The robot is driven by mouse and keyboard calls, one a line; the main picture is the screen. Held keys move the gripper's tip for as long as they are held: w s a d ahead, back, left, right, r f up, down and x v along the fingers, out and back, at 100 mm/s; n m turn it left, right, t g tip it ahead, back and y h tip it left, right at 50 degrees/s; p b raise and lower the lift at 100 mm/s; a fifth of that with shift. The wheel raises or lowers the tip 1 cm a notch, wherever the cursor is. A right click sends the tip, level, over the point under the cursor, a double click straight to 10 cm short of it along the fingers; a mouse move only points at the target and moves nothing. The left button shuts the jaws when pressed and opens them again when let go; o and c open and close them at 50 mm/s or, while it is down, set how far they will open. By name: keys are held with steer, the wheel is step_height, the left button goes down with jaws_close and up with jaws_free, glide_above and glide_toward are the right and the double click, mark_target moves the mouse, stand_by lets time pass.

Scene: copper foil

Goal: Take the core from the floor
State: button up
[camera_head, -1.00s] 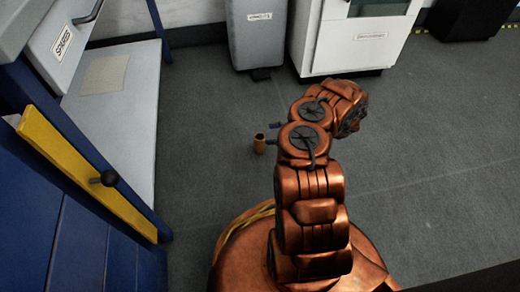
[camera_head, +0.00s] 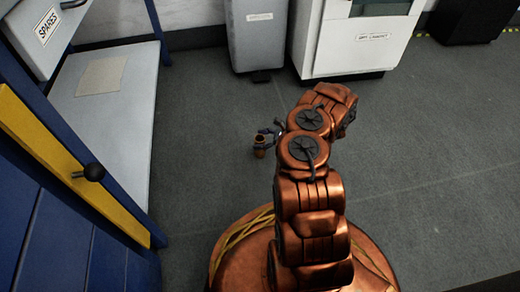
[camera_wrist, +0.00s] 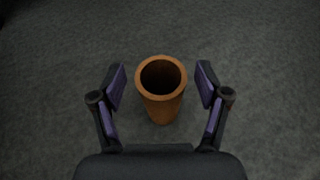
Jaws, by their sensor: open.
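The core (camera_head: 260,152) is a small orange-brown hollow tube standing upright on the grey floor, left of my arm in the head view. In the wrist view the core (camera_wrist: 162,98) shows its open round top, between and slightly beyond my fingers. My gripper (camera_wrist: 162,85) is open, with one purple-padded finger on each side of the core and a gap on both sides. In the head view my gripper (camera_head: 264,141) is at the core, and its fingers partly cover the tube.
A blue frame with a yellow bar (camera_head: 70,160) and a pale shelf (camera_head: 120,120) stand at the left. A grey bin (camera_head: 257,35) and a white cabinet (camera_head: 355,40) stand at the back. The floor right of my arm is clear.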

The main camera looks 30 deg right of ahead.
steer(key=shift+w+a, duration=0.1)
steer(key=shift+w, duration=0.05)
steer(key=c, duration=1.2)
steer(key=shift+o, duration=0.2)
